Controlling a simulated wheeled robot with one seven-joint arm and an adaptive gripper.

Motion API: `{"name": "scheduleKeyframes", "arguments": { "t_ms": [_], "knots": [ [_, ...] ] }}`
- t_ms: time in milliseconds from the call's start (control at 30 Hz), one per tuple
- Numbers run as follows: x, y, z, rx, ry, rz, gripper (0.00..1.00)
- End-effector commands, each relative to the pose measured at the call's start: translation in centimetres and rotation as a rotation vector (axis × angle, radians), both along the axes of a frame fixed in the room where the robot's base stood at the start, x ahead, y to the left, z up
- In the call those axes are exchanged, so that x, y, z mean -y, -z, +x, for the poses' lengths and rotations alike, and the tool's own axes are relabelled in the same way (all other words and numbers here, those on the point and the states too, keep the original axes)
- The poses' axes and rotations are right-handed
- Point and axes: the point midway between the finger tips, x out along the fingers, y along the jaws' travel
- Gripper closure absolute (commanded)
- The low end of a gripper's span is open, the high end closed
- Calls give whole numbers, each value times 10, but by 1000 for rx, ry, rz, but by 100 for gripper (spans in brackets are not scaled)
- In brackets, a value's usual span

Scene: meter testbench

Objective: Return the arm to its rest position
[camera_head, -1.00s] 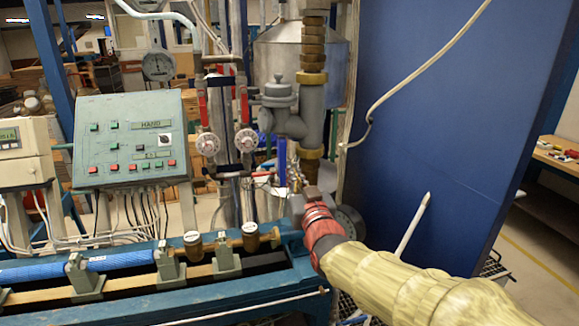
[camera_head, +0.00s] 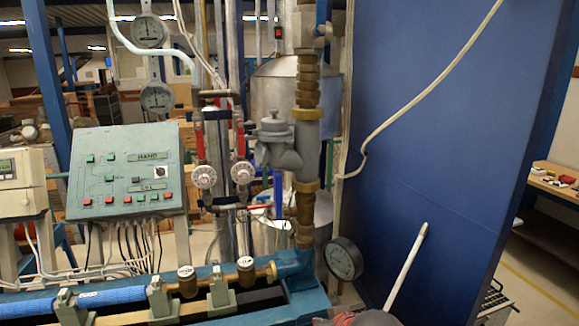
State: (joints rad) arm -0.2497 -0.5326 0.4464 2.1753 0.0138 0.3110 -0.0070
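Only a small part of my arm's end (camera_head: 362,319) shows, as a reddish and grey shape at the bottom edge, right of centre. The rest of the arm is below the picture. My gripper's fingers cannot be made out, and nothing can be seen held. The visible part is in front of the bench, below the round dark gauge (camera_head: 344,259), and appears apart from it.
The green control panel (camera_head: 125,172) stands at left. Valves and the brass-grey pipe column (camera_head: 306,150) rise at centre. The blue bench frame (camera_head: 290,285) runs along the bottom left. A large blue panel (camera_head: 450,150) fills the right, with a white rod (camera_head: 407,265) in front.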

Motion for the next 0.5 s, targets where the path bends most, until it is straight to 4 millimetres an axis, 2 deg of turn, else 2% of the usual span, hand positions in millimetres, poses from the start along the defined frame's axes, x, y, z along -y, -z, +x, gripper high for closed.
{"name": "scheduleKeyframes", "arguments": {
  "t_ms": [33, 100, 200, 300, 400, 500],
  "knots": [
    [15, 2, -25, -63, 17, -16, 100],
    [34, 8, -63, -160, 41, -38, 100],
    [59, 9, -115, -270, 81, -60, 100],
    [80, 5, -159, -338, 123, -69, 100],
    [97, -6, -186, -340, 171, -62, 100],
    [109, -24, -190, -276, 213, -47, 100]
  ]
}}
